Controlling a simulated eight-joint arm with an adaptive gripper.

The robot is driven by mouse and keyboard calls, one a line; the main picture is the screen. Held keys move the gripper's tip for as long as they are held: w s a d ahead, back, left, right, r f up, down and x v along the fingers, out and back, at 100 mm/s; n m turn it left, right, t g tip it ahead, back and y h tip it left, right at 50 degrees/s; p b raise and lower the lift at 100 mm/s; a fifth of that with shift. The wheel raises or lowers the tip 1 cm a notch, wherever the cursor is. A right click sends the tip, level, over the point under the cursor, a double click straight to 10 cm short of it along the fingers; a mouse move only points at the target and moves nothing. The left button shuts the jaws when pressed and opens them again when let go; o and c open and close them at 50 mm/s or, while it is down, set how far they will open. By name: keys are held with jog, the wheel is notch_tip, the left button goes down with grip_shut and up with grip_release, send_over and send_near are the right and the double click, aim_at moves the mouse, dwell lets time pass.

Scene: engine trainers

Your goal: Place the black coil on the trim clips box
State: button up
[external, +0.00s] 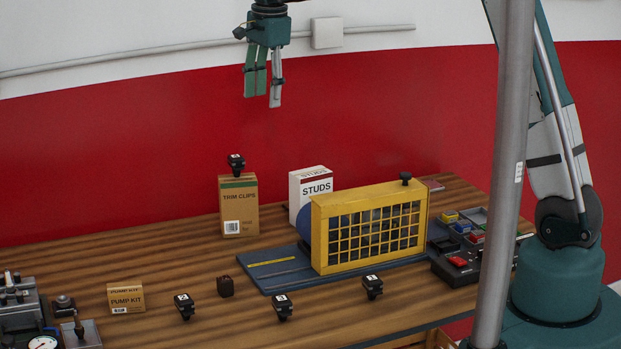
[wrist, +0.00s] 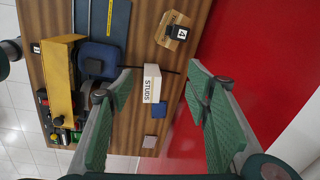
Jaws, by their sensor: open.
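A black coil (external: 236,162) rests on top of the tan trim clips box (external: 238,207), which stands upright near the back of the table. In the wrist view, this coil (wrist: 178,32) has a white label reading 4 and sits on the box top (wrist: 165,38). More black coils stand on the table: one at left (external: 185,305), one in the middle (external: 283,307), one at right (external: 372,287). Another coil (external: 405,178) is on the yellow caged unit. My gripper (external: 262,100) is open and empty, high above the table; its fingers (wrist: 160,75) frame the studs box.
The white studs box (external: 311,187) stands beside the yellow caged unit (external: 370,230), which is on a blue base (external: 270,268). A small dark block (external: 225,286) and a pump kit box (external: 126,298) stand at left front. A grey pole (external: 505,180) crosses the right side.

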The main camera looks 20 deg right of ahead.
jog(key=s+d+r+n+t, duration=0.1)
jog(key=s+d+r+n, duration=0.3)
jog(key=s+d, duration=0.6)
jog(key=s+d+r+n+t, duration=0.2)
jog(key=s+d+r+n, duration=0.4)
jog(key=s, duration=0.5)
jog(key=s+d+f+n+t, duration=0.1)
jog(key=s+d+f, duration=0.3)
jog(key=s, duration=0.7)
jog(key=s+d+f+n+t, duration=0.2)
jog(key=s+d+f+n, duration=0.2)
jog(key=s, duration=0.7)
jog(key=d+f, duration=0.1)
jog(key=d, duration=0.1)
jog(key=shift+s+d+n, duration=0.15)
jog(key=shift+d+n, duration=0.15)
jog(key=shift+d, duration=0.05)
